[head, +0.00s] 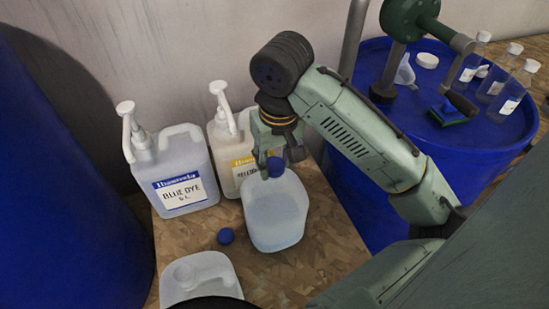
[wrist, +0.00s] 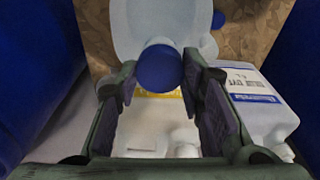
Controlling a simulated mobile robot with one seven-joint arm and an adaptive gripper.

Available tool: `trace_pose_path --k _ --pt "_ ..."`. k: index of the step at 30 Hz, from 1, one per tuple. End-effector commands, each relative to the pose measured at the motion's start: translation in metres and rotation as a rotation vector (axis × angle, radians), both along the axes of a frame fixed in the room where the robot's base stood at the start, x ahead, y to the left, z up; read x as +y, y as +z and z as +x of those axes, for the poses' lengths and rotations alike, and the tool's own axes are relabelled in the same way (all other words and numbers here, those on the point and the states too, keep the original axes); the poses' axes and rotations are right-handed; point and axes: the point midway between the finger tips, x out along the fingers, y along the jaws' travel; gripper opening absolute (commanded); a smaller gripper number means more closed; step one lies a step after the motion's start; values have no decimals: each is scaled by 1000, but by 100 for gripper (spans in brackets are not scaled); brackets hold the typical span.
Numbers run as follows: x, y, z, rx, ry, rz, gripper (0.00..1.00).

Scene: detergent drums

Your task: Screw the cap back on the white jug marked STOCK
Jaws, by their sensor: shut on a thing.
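In the wrist view the cap (wrist: 159,68) sits between the two fingertips. No label reading STOCK can be read in either view. A white jug (head: 205,288) stands at the bottom left of the head view, partly cut off by the frame; no marking shows on it. A second blue cap (head: 226,236) lies on the board near that jug; it also shows in the wrist view (wrist: 218,20).
A BLUE DYE pump jug (head: 180,165) and a yellow-labelled pump jug (head: 225,153) stand behind. A blue drum (head: 70,190) is left; another (head: 470,160) carries bottles and a hand pump. Bare board (head: 325,255) lies right of the tub.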

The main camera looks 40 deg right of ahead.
Motion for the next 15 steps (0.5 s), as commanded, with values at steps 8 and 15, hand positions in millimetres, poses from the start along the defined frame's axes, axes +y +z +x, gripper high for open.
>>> trace_pose_path --k 8,15 --pt "0 -2 0 1 0 0 4" --pt "1 -2 0 3 -176 -1 4"
